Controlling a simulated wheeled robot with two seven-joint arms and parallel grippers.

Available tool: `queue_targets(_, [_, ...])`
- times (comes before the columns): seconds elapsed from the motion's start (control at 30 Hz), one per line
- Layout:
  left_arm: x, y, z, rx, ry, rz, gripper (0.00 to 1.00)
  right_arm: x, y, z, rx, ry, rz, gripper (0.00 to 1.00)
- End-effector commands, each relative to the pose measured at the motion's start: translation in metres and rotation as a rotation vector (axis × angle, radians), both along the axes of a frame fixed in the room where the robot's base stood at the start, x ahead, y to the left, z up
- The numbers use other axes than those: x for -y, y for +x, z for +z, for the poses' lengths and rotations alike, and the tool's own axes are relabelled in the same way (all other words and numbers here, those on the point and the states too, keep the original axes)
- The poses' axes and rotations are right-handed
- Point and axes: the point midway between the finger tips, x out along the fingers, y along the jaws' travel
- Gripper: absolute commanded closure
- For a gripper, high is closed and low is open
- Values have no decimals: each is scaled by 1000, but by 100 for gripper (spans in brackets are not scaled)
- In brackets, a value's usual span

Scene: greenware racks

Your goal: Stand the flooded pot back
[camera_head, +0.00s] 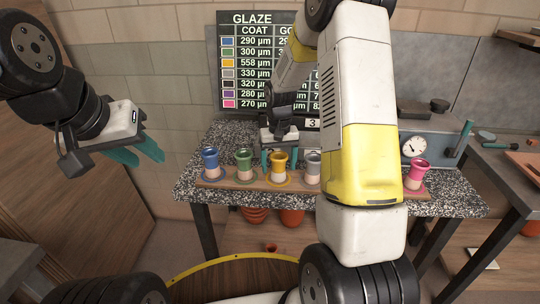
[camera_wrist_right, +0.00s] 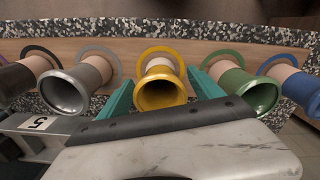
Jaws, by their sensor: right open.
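The yellow pot (camera_head: 279,162) stands on a ring on the wooden strip, in line with the others; its open mouth shows in the right wrist view (camera_wrist_right: 161,94). The glaze board (camera_head: 256,62) lists 558 µm on its yellow row, far above the other readable coats. My right gripper (camera_head: 279,157) is open over the yellow pot, and in the wrist view its teal fingers (camera_wrist_right: 162,94) stand on either side of the pot with gaps. Whether they touch it is unclear. My left gripper (camera_head: 148,158) is open and empty, left of the table.
Blue (camera_head: 210,160), green (camera_head: 243,164) and grey (camera_head: 313,166) pots stand close beside the yellow one. A dark pot (camera_wrist_right: 14,78) shows in the wrist view. A pink pot (camera_head: 417,173) stands right of my arm, near a dial gauge (camera_head: 413,146). My right arm hides the table between.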

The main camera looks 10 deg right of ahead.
Motion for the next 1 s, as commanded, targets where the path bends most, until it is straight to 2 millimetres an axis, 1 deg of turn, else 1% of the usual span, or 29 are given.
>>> queue_targets(0.4, [0,0,0,0,0,0,64,0,1,85,5,1,0,25])
queue_targets(0.5, [0,0,0,0,0,0,64,0,0,100,3,0,0,25])
queue_targets(0.63, [0,0,0,0,0,0,64,-1,0,111,1,0,0,25])
queue_targets(0.73, [0,0,0,0,0,0,64,-1,-5,124,17,7,1,25])
queue_targets(0.77, [0,0,0,0,0,0,64,-1,-9,129,26,11,2,25])
queue_targets(0.87, [0,0,0,0,0,0,64,-2,-29,156,79,31,8,25])
queue_targets(0.9, [0,0,0,0,0,0,64,-3,-41,169,108,41,11,25])
queue_targets(0.97, [0,0,0,0,0,0,64,-4,-61,188,152,59,17,25])
queue_targets(1.0, [0,0,0,0,0,0,64,-5,-76,199,184,71,22,25])
